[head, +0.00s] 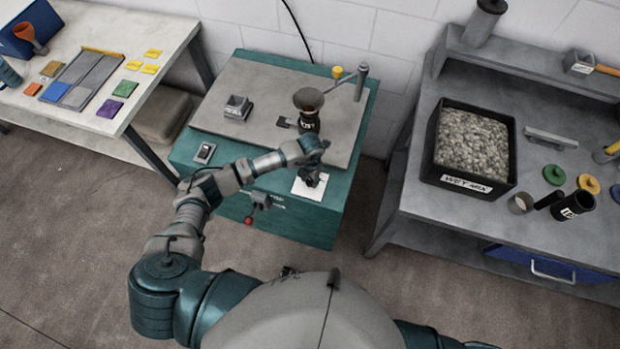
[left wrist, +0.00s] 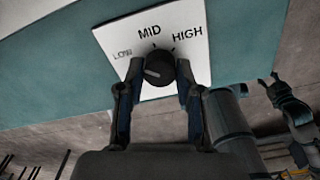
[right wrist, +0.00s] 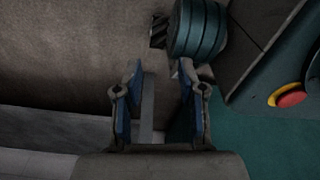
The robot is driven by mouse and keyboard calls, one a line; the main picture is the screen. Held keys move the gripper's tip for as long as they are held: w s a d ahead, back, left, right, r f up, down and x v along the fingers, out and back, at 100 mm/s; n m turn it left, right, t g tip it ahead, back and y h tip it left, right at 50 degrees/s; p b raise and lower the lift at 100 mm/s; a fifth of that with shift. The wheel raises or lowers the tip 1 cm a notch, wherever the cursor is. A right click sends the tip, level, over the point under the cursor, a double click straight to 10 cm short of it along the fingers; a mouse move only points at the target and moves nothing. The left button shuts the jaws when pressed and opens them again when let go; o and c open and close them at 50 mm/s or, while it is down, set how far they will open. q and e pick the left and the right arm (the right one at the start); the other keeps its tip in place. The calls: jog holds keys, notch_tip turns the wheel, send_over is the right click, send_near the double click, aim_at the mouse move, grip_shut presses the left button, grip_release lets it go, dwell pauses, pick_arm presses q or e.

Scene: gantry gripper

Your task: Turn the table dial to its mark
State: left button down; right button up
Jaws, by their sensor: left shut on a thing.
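The dial (left wrist: 158,68) is a dark round knob on a white plate (left wrist: 118,33) marked LOW, MID and HIGH. A pale line on the knob lies toward its lower left, on the LOW side. My left gripper (left wrist: 155,82) is shut on the knob, one finger on each side. In the head view my left gripper (head: 312,178) is over the white plate (head: 304,190) on the teal table's front and hides the dial. My right gripper (right wrist: 158,75) is open and empty in the right wrist view; it is not in the head view.
The teal table (head: 330,222) carries a funnel (head: 307,98) over a black cylinder and a small grey block. A red-knobbed lever (head: 248,219) sticks out left of the plate. A grey bench with a gravel bin (head: 513,150) stands right; a pale table (head: 105,28) stands left.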

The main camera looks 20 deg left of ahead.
pick_arm(q)
jog(key=shift+s+f+m, duration=0.1)
jog(key=shift+f+m, duration=0.15)
jog(key=shift+m, duration=0.15)
jog(key=m+b, duration=0.1)
jog(key=m, duration=0.1)
jog(key=shift+a+f+m+b, duration=0.1)
jog(key=shift+a+m+b, duration=0.15)
jog(key=shift+m+b, duration=0.15)
jog(key=m+b, duration=0.3)
jog(key=m, duration=0.3)
jog(key=shift+d+m, duration=0.15)
jog(key=shift+m, duration=0.15)
jog(key=shift+r+m+b, duration=0.2)
jog(key=shift+m+b, duration=0.25)
jog(key=shift+m, duration=0.45)
pick_arm(e)
jog(key=w+r, duration=1)
jog(key=shift+w+a+t, duration=0.15)
jog(key=shift+w+t, duration=0.05)
jog(key=shift+t, duration=0.2)
pick_arm(q)
jog(key=c, duration=0.8)
grip_release()
jog(key=shift+w, duration=0.2)
jog(key=shift+o, duration=0.2)
